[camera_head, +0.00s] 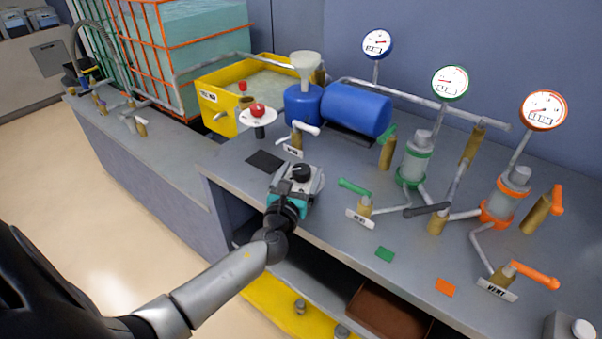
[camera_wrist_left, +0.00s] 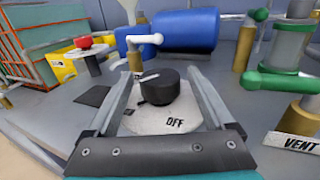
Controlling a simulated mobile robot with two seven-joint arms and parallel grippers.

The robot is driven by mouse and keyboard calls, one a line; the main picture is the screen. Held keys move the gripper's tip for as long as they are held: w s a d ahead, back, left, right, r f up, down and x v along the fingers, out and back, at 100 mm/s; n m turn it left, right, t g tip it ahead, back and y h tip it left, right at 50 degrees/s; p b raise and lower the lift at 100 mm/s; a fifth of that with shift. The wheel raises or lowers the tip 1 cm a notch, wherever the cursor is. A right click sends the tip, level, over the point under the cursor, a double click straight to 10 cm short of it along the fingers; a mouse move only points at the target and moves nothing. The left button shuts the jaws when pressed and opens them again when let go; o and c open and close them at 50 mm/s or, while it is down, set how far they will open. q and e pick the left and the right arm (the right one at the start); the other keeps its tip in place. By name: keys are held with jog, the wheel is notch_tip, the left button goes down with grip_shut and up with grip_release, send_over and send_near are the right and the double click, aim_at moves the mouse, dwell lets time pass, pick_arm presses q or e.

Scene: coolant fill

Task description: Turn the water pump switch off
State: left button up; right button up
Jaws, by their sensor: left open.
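The water pump switch is a black round knob (camera_wrist_left: 153,87) with a white pointer line, set on a light grey plate (camera_wrist_left: 172,122) marked OFF. In the head view the knob (camera_head: 301,172) shows just beyond my left gripper (camera_head: 296,181). My left gripper (camera_wrist_left: 157,92) is open, with one finger on each side of the knob. I cannot tell whether the fingers touch it. My right gripper is not in view.
A red button (camera_head: 257,110) on a white disc stands behind the switch, near a white-handled valve (camera_head: 304,129). A blue drum (camera_head: 356,109) and yellow tub (camera_head: 218,108) are farther back. Green-handled (camera_head: 355,187) and orange-handled (camera_head: 534,275) valves stand to the right.

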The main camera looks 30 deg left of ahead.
pick_arm(q)
jog(key=shift+c, duration=0.4)
jog(key=c, duration=1.3)
